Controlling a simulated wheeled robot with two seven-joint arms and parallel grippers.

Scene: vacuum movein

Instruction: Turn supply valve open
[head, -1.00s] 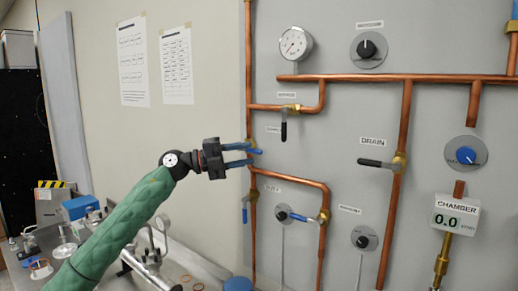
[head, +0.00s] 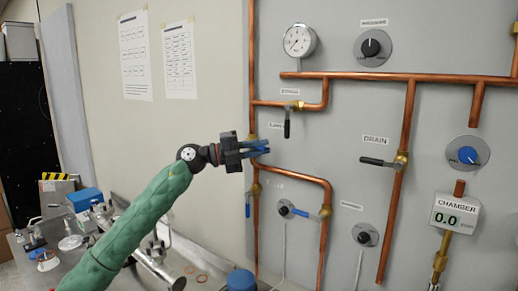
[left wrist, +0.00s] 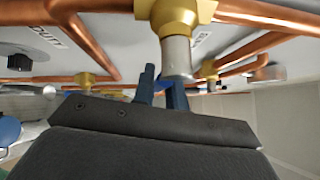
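A brass valve on the left vertical copper pipe sits behind my left gripper (head: 260,148) in the head view and is mostly hidden. I take it for the supply valve, since the small label beside it is too blurred to read surely. My left gripper is at this pipe, its two blue fingers close together. In the left wrist view the brass valve body (left wrist: 176,14) and its pale stem (left wrist: 177,57) stand just beyond the fingers (left wrist: 160,92). A brighter blue piece, seemingly the valve's handle, shows between them. My right gripper is not in view.
Nearby valves have a black lever (head: 287,127), a blue lever pointing down (head: 247,210) and a blue sideways lever (head: 301,213). The drain lever (head: 377,162) is farther right. A gauge (head: 299,40) is above, and a chamber display (head: 455,212) reads 0.0. A cluttered bench is below.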

